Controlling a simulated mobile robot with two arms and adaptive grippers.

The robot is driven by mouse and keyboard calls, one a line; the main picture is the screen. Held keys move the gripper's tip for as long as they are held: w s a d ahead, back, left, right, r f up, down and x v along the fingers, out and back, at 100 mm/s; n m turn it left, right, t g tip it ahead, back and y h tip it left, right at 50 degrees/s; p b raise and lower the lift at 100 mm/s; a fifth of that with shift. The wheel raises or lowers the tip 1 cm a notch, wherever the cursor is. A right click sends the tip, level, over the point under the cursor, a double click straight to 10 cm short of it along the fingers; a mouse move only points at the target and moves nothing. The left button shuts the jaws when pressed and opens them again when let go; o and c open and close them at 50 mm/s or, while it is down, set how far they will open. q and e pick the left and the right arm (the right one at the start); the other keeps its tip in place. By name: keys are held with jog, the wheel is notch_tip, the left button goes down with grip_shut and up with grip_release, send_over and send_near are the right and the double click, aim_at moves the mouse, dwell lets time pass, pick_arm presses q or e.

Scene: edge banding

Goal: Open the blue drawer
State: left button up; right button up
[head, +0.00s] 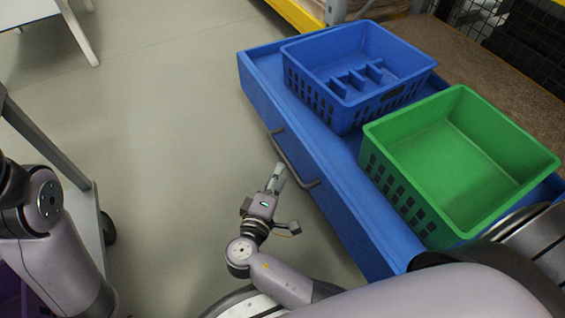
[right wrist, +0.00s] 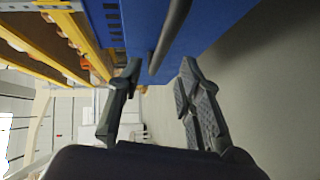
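The blue drawer (head: 350,222) stands out from the brown-topped bench, its interior visible from above. Its grey bar handle (head: 293,170) is on the front face. My right gripper (head: 277,172) is at the handle, in front of the drawer. In the right wrist view, the fingers (right wrist: 160,76) are spread apart, with the handle (right wrist: 170,35) running between their tips and a visible gap on each side. The blue drawer front (right wrist: 138,25) is behind it. My left arm shows at the left edge of the head view, but its gripper is out of sight.
The drawer holds a blue basket (head: 345,98) with dividers and an empty green basket (head: 460,165). A grey cart (head: 88,215) stands at the left. Open floor (head: 180,130) lies in front of the drawer. Yellow shelving (head: 298,14) is at the back.

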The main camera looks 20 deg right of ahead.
jog(key=shift+v, duration=2.25)
jog(key=shift+s, duration=0.1)
